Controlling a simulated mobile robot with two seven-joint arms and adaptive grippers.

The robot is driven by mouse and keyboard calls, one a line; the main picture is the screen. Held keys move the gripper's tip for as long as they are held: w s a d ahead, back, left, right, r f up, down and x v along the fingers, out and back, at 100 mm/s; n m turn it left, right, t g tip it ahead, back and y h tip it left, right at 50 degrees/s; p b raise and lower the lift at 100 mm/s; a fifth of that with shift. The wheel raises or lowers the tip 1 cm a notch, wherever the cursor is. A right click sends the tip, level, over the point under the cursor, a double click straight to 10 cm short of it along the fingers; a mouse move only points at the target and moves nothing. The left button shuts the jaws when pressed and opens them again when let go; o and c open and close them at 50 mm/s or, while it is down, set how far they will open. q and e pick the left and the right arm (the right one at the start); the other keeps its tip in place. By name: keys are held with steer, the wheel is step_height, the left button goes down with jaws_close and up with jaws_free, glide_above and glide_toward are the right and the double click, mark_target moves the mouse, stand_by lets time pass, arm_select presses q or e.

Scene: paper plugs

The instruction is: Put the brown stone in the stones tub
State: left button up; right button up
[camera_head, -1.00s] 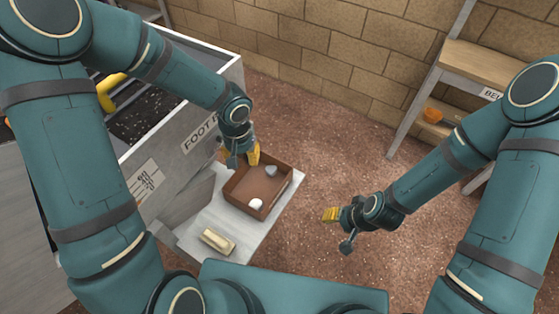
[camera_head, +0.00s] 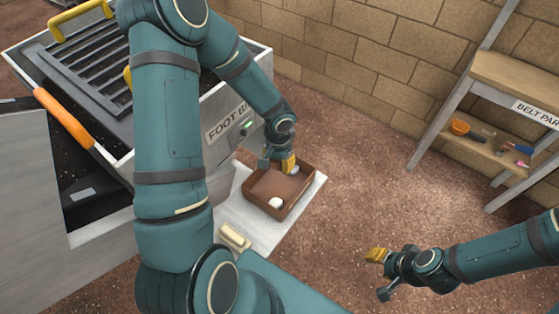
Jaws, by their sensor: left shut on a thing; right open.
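The stones tub, a brown square box (camera_head: 306,190), sits on a pale board on the ground. A white stone (camera_head: 275,203) lies inside near its front, and a pale grey stone (camera_head: 294,170) shows near the back, partly behind my fingers. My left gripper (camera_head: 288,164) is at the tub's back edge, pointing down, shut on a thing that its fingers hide. I take this to be the brown stone, as none shows elsewhere. I cannot tell how high it is above the tub floor. My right gripper (camera_head: 378,256) is open and empty, over bare ground at lower right.
A grey bin labelled as a foot bin (camera_head: 228,122) stands left of the tub, with a slatted grate (camera_head: 88,75) on top. A cream block (camera_head: 235,238) lies on the pale board (camera_head: 262,226). A shelf (camera_head: 490,150) with tools stands at right. Reddish ground between is clear.

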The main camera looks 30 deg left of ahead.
mark_target(279, 188)
arm_select(q)
step_height(279, 188, down, 2)
steer(key=shift+f+b, duration=0.1)
steer(key=shift+b, duration=0.45)
step_height(279, 188, down, 5)
steer(key=b, duration=0.4)
steer(key=shift+b, duration=0.3)
steer(key=shift+f+b, duration=0.7)
steer(key=shift+f, duration=2)
steer(key=o, duration=1.2)
